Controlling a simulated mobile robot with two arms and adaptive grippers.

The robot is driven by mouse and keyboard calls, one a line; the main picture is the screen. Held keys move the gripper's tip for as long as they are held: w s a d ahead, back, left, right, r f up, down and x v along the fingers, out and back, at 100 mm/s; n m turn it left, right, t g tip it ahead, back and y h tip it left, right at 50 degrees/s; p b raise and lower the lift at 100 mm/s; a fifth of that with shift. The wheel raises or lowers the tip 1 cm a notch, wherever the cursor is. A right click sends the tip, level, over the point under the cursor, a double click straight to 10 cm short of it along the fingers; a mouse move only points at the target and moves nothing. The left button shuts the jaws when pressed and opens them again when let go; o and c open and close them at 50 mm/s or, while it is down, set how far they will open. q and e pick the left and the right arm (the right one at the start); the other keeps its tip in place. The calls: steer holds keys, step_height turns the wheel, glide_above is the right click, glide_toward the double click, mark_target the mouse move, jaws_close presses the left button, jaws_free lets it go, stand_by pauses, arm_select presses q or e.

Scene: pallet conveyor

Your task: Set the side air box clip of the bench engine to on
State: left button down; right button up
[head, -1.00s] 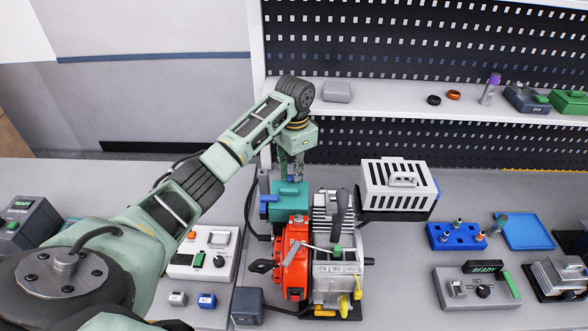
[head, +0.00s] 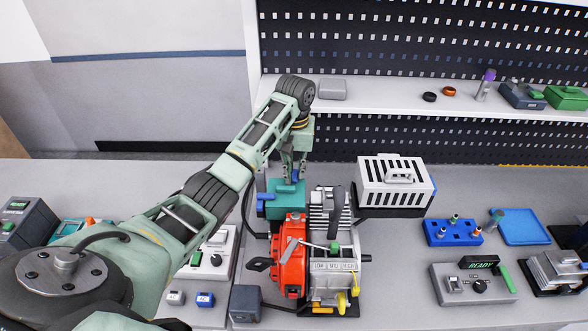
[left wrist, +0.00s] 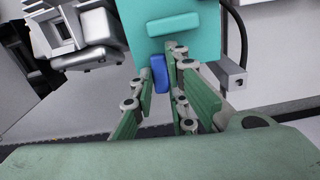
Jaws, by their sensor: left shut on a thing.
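The bench engine has a red cover (head: 292,255) and a grey finned block (head: 328,212). Its teal air box (head: 285,205) stands at the engine's back left and fills the upper middle of the left wrist view (left wrist: 185,35). A small blue clip (left wrist: 160,74) sits at the box's edge, between my left fingers. My left gripper (head: 292,178) reaches down from above, its fingertips at the top of the teal box, closed around the blue clip. The fingers partly hide the clip in the head view. My right gripper is out of view.
A white slotted box (head: 396,190) stands right of the engine. A blue socket tray (head: 453,233) and a grey READY panel (head: 473,284) lie further right. A white control box (head: 212,262) is left of the engine, partly behind my arm. A shelf (head: 400,110) runs behind.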

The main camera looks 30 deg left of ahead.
mark_target(296, 174)
arm_select(q)
steer(key=shift+w+r+n, duration=0.2)
steer(key=shift+r+n, duration=0.05)
steer(key=shift+n, duration=0.45)
steer(key=c, duration=1.9)
jaws_free()
steer(key=shift+c, duration=0.2)
steer(key=shift+o, duration=1.1)
steer(key=shift+s+f, duration=0.1)
steer(key=shift+f, duration=0.05)
step_height(296, 174, up, 12)
